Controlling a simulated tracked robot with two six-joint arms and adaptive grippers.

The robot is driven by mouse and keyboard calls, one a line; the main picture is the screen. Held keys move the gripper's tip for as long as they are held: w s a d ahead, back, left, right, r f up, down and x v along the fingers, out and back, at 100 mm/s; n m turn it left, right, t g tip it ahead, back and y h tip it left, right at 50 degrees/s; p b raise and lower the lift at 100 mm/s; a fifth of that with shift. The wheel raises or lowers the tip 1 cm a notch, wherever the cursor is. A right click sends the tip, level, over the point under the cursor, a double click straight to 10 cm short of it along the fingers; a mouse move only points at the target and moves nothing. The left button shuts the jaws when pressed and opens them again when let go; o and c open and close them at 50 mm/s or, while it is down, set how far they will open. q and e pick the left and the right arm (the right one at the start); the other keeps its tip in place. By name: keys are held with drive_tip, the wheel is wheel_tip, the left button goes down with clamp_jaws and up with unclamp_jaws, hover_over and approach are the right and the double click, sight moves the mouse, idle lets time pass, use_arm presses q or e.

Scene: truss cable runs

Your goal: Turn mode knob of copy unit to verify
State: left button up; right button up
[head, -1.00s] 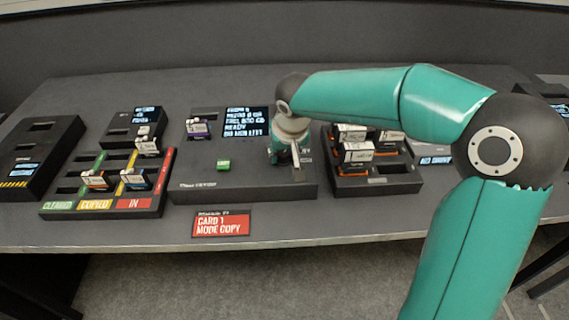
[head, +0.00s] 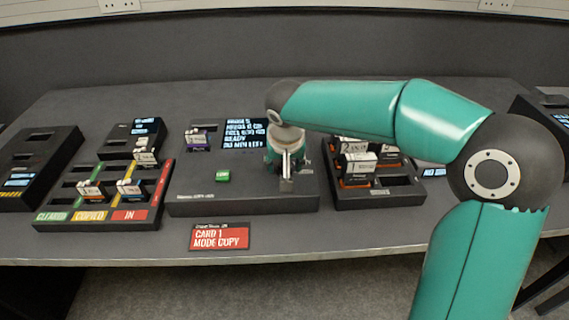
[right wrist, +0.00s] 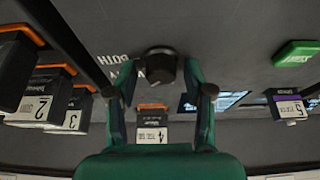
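The copy unit (head: 240,202) is a dark box at the middle of the table with a lit screen (head: 243,132) and a green button (head: 222,176). Its black mode knob (right wrist: 160,63) shows in the right wrist view, with BOTH lettered beside it; my gripper hides it in the head view. My right gripper (head: 286,180) points down over the unit's right part. In the right wrist view its fingers (right wrist: 160,72) stand either side of the knob, with small gaps visible. A purple-edged card (right wrist: 288,106) and an orange-edged card (right wrist: 152,125) stand beyond. My left gripper is out of view.
A card rack (head: 378,200) with several orange-edged cards stands close to the right of the unit. A coloured tray (head: 60,200) with cards stands to the left. A red sign reading CARD 1 MODE COPY (head: 220,237) lies in front.

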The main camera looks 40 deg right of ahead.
drive_tip(key=shift+o, duration=0.2)
drive_tip(key=v, duration=1.2)
drive_tip(key=shift+w, duration=0.1)
drive_tip(key=shift+r, duration=0.1)
